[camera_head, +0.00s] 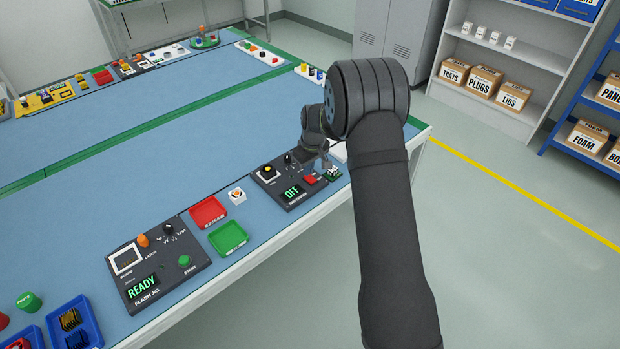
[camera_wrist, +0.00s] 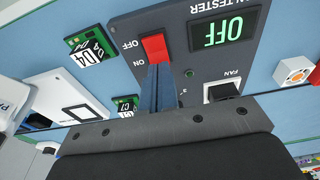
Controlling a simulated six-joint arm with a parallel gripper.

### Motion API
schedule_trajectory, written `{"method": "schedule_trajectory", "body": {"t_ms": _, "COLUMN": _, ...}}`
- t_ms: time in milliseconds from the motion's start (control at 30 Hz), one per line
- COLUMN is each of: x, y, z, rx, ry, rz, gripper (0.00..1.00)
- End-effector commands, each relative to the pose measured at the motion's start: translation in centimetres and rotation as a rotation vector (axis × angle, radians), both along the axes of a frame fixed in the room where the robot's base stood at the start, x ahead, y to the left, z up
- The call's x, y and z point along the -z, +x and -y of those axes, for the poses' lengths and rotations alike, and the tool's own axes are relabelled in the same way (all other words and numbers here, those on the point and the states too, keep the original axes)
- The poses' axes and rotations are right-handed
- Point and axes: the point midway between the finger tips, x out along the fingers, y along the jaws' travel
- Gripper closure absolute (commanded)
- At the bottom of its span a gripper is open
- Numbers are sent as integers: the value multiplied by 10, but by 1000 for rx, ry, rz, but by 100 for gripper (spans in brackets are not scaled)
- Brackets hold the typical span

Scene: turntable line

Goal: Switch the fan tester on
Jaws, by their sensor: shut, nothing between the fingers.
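The fan tester (camera_head: 267,190) is a dark grey panel near the table's front edge, and it also shows in the wrist view (camera_wrist: 181,22). Its display (camera_head: 292,192) reads OFF in green, as it does in the wrist view (camera_wrist: 224,30). Its red rocker switch (camera_wrist: 154,46) has OFF and ON printed beside it; the switch also shows in the head view (camera_head: 310,180). My gripper (camera_wrist: 158,68) is shut and empty, its fingertips at the ON-side end of the switch. I cannot tell whether they touch it. A fan socket (camera_wrist: 222,91) is partly hidden by my gripper.
Green circuit boards (camera_wrist: 90,45) lie beside the panel. A small white block with an orange top (camera_head: 237,196), a red tray (camera_head: 208,212) and a green tray (camera_head: 228,236) stand to the left. The flash jig (camera_head: 160,290) reads READY. The table's middle is clear.

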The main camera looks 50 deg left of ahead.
Motion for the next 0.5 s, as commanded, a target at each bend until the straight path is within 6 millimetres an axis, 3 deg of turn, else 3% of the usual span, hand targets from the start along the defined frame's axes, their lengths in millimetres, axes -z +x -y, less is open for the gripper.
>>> {"method": "schedule_trajectory", "body": {"t_ms": 500, "x": 8, "y": 0, "z": 0, "rx": 0, "ry": -1, "rz": 0, "gripper": 100}}
